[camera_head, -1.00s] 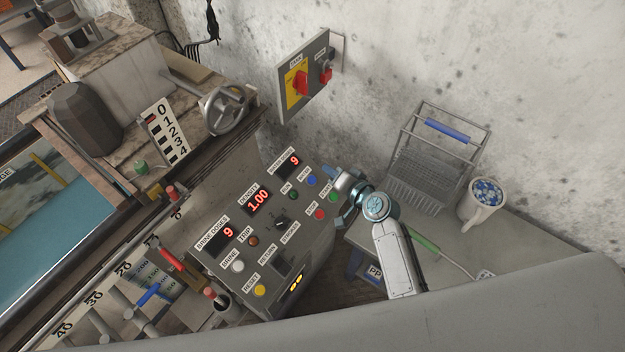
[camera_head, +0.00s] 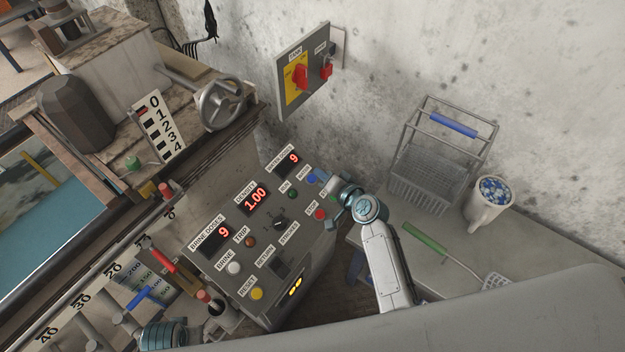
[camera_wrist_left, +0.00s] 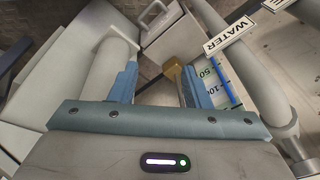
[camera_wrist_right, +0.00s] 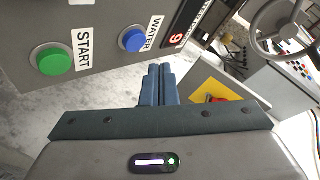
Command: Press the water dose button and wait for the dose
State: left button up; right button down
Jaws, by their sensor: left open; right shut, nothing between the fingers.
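The blue water button (camera_head: 311,180) is on the sloping control panel (camera_head: 262,268), under the water doses display (camera_head: 294,159), which reads 9. My right gripper (camera_head: 325,178) is shut and empty, with its fingertips just right of the button. In the right wrist view, the blue button (camera_wrist_right: 132,40) is uncovered, up and left of the shut fingertips (camera_wrist_right: 158,68); I see no contact. My left gripper (camera_wrist_left: 157,75) is open beside a scale labelled WATER (camera_wrist_left: 228,36). A brass-coloured piece (camera_wrist_left: 172,68) shows between its fingers; I cannot tell its distance.
The green start button (camera_wrist_right: 53,60) lies beside the water button; the red stop button (camera_head: 320,214) is close below. A red rotary switch box (camera_head: 303,75) hangs on the wall. A wire basket (camera_head: 440,160) and a white mug (camera_head: 488,208) stand on the right bench.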

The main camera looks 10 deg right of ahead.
pick_arm(q)
jog(key=shift+w+d+r+b, duration=0.1)
jog(key=shift+w+r+b, duration=0.1)
jog(key=shift+r, duration=0.6)
jog(key=shift+w+d+r+b, duration=0.1)
jog(key=shift+r+b, duration=0.05)
jog(key=shift+r, duration=0.6)
jog(key=shift+w+r+b, duration=0.1)
jog(key=shift+r+b, duration=0.1)
jog(key=shift+r, duration=0.6)
pick_arm(e)
jog(key=shift+w+a+f, duration=0.15)
jog(key=shift+f, duration=0.25)
jog(key=shift+w+a+f, duration=0.15)
jog(key=shift+f, duration=0.25)
pick_arm(q)
jog(key=shift+f, duration=0.1)
jog(key=shift+f+b, duration=0.3)
jog(key=shift+b, duration=0.1)
pick_arm(e)
jog(key=shift+w+a+f, duration=0.15)
jog(key=shift+f, duration=0.25)
